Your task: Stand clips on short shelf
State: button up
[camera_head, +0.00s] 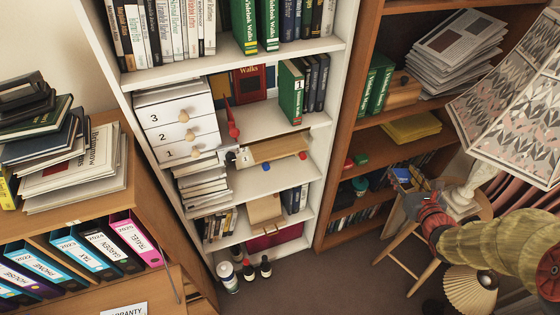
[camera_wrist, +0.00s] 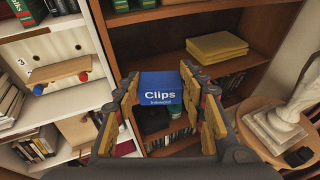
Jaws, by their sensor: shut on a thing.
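My gripper (camera_head: 410,192) is shut on a small blue box labelled "Clips" (camera_wrist: 162,98). In the wrist view my gripper (camera_wrist: 160,84) has the box between its two fingers, with the label facing the camera. The box is held in the air in front of the brown bookcase (camera_wrist: 150,43). In the head view the box is small and partly hidden by the fingers. The white bookcase (camera_head: 270,126) and the brown bookcase (camera_head: 348,130) stand side by side; I cannot tell which board is the short shelf.
The brown bookcase holds yellow folders (camera_head: 411,128), green books and a paper stack (camera_head: 452,50). A patterned lampshade (camera_head: 515,100) and a round wooden side table (camera_wrist: 279,132) are close on the right.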

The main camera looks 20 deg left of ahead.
aim_at(279, 146)
jog(key=u, duration=0.4)
jog(key=k+j+u, duration=0.1)
jog(key=u, duration=0.3)
jog(key=k+u, duration=0.1)
jog(key=u, duration=0.3)
